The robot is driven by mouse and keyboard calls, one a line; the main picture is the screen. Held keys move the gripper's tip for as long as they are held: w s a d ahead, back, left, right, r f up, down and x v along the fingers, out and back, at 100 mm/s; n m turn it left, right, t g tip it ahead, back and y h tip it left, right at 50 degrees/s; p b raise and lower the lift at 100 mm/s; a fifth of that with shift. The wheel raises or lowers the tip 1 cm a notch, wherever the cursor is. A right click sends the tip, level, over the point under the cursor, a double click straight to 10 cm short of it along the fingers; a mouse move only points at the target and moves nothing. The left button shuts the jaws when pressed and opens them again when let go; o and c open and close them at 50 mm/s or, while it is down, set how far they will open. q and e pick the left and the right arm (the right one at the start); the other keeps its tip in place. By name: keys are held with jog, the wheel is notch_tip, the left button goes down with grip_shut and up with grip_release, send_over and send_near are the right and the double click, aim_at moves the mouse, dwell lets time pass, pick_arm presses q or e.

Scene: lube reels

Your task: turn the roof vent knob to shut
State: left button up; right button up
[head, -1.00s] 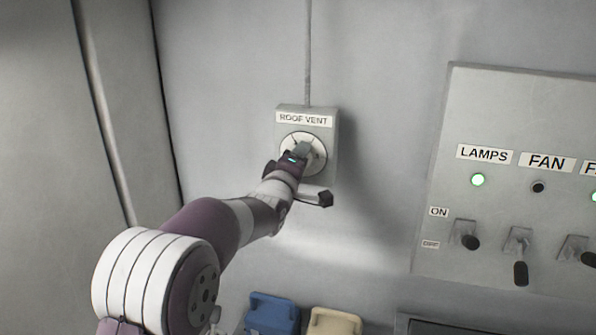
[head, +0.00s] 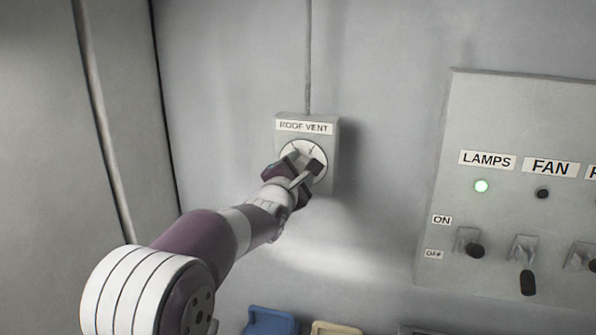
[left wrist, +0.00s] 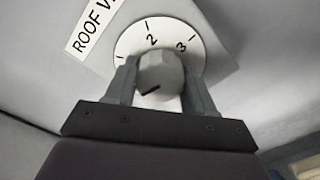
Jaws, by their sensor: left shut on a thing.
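The roof vent box (head: 332,160) is a grey box on the wall with a "ROOF VENT" label and a round white dial (head: 303,147). My left gripper (head: 303,163) is at the dial and hides the knob in the head view. In the left wrist view the grey knob (left wrist: 160,72) sits between the two fingers of my left gripper (left wrist: 162,84), which is shut on it. The knob's dark pointer line slants to the lower left of that picture. The dial (left wrist: 133,42) shows the numbers 2 and 3; the rest of its scale is hidden. My right gripper is not in view.
A switch panel (head: 510,120) stands to the right, with LAMPS and FAN labels and several toggle switches. Blue (head: 270,321) and cream (head: 336,328) objects show at the bottom edge. The wall between box and panel is clear.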

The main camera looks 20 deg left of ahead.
pick_arm(q)
jog(key=shift+f+n, duration=0.2)
jog(key=shift+n, duration=0.8)
jog(key=shift+r, duration=0.1)
jog(key=o, duration=1)
jog(key=shift+d+r, duration=0.1)
jog(key=s+b, duration=0.1)
jog(key=s, duration=0.3)
jog(key=s+b, duration=0.1)
jog(key=s, duration=0.3)
jog(key=s+b, duration=0.1)
jog(key=s, duration=0.3)
jog(key=shift+s+a+b, duration=0.25)
jog(key=shift+s+b, duration=0.05)
jog(key=shift+s, duration=0.05)
